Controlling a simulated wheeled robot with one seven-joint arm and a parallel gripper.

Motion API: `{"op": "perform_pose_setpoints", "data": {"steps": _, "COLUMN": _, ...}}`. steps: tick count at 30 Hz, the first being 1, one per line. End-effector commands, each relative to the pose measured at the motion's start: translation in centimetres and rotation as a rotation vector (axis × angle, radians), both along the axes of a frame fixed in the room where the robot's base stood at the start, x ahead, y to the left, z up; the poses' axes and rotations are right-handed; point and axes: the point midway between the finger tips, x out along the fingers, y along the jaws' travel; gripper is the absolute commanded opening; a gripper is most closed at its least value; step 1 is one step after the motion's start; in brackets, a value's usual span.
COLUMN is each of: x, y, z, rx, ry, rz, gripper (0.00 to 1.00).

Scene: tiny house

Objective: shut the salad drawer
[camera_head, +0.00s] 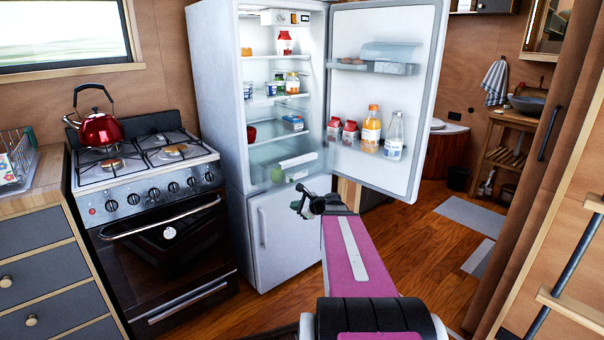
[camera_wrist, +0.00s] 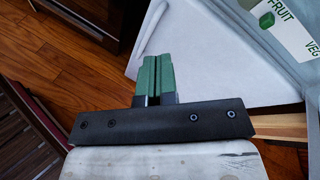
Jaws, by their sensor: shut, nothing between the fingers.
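The salad drawer (camera_head: 295,172) is the clear bin at the bottom of the open fridge (camera_head: 219,100). It seems to jut forward from the shelves, but I cannot tell how far. Its front, with a white FRUIT and VEG label (camera_wrist: 288,32), shows at the upper right of the wrist view. My gripper (camera_head: 301,190) is in front of the fridge, just below the drawer front in the head view. Its green fingers (camera_wrist: 157,75) are shut together with nothing between them. They appear apart from the drawer front. My arm hides part of the floor and lower fridge.
The fridge door (camera_head: 388,90) stands wide open to the right, with bottles and cartons on its racks. The lower fridge door (camera_head: 285,235) is shut. A stove (camera_head: 150,200) with a red kettle (camera_head: 96,127) stands at the left.

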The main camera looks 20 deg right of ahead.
Motion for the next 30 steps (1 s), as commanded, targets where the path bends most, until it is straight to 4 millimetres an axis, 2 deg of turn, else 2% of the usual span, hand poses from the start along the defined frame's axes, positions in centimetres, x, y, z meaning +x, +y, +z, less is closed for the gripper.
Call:
{"op": "perform_pose_setpoints", "data": {"steps": 1, "x": 1.1, "y": -2.6, "z": 1.2, "rx": 0.116, "ry": -0.005, "rz": -0.088, "gripper": 0.0}}
{"op": "perform_pose_setpoints", "data": {"steps": 6, "x": 2.6, "y": -9.0, "z": 4.8, "rx": 0.467, "ry": -0.02, "rz": -0.301, "gripper": 0.0}}
{"op": "perform_pose_setpoints", "data": {"steps": 9, "x": 2.9, "y": -11.5, "z": 6.0, "rx": 0.599, "ry": -0.028, "rz": -0.366, "gripper": 0.0}}
{"op": "perform_pose_setpoints", "data": {"steps": 11, "x": 2.9, "y": -12.3, "z": 6.4, "rx": 0.648, "ry": -0.032, "rz": -0.389, "gripper": 0.0}}
{"op": "perform_pose_setpoints", "data": {"steps": 17, "x": 4.0, "y": -12.7, "z": 6.7, "rx": 0.689, "ry": -0.033, "rz": -0.403, "gripper": 0.0}}
{"op": "perform_pose_setpoints", "data": {"steps": 30, "x": 11.4, "y": -10.0, "z": 6.7, "rx": 0.685, "ry": -0.035, "rz": -0.401, "gripper": 0.0}}
